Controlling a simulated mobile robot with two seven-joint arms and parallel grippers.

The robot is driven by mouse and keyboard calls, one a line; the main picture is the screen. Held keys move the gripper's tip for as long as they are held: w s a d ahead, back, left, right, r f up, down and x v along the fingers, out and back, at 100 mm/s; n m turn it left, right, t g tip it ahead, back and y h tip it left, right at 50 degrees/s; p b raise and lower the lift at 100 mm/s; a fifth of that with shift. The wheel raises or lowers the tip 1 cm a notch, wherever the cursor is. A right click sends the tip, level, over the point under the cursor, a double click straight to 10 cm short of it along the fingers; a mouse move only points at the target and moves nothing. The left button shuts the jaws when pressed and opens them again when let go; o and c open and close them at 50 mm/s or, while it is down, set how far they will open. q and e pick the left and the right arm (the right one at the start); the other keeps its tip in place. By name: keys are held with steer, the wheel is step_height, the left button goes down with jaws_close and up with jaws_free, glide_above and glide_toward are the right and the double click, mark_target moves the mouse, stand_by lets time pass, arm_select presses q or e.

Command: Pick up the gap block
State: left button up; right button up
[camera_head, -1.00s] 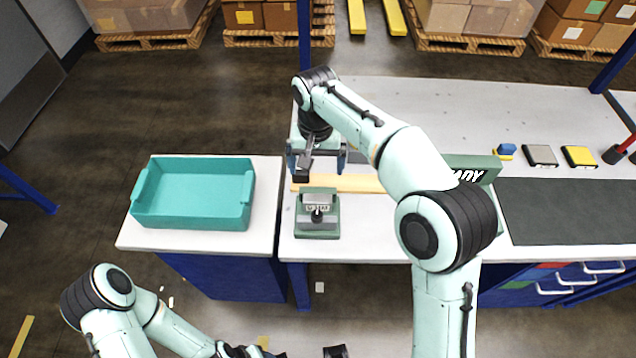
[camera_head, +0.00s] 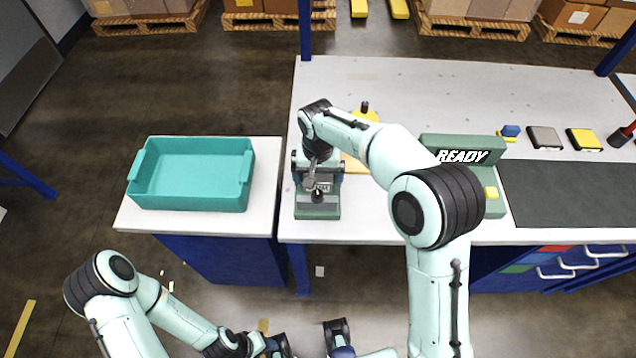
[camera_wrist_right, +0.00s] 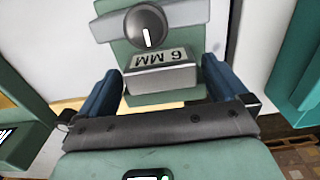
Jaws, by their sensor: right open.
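The gap block (camera_wrist_right: 160,72) is a grey block with a "6 MM" label. It sits in a green fixture with a round dark knob (camera_wrist_right: 146,25), at the left front of the workbench; in the head view the block (camera_head: 318,187) is partly covered by my right gripper. My right gripper (camera_head: 318,174) is over the fixture, pointing down. In the right wrist view its blue fingers (camera_wrist_right: 160,90) are apart, one on each side of the block; I cannot tell whether they touch it. My left arm (camera_head: 150,310) is low at the bottom left, its gripper end unclear near the frame edge.
A teal bin (camera_head: 190,180) stands on the white side table at left. A green unit with a "READY" sign (camera_head: 462,156) stands right of my right arm. A dark mat (camera_head: 570,200) and several small blocks lie further right. The back of the bench is clear.

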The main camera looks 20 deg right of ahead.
steer(key=shift+f, duration=0.4)
steer(key=c, duration=1)
steer(key=shift+r, duration=0.15)
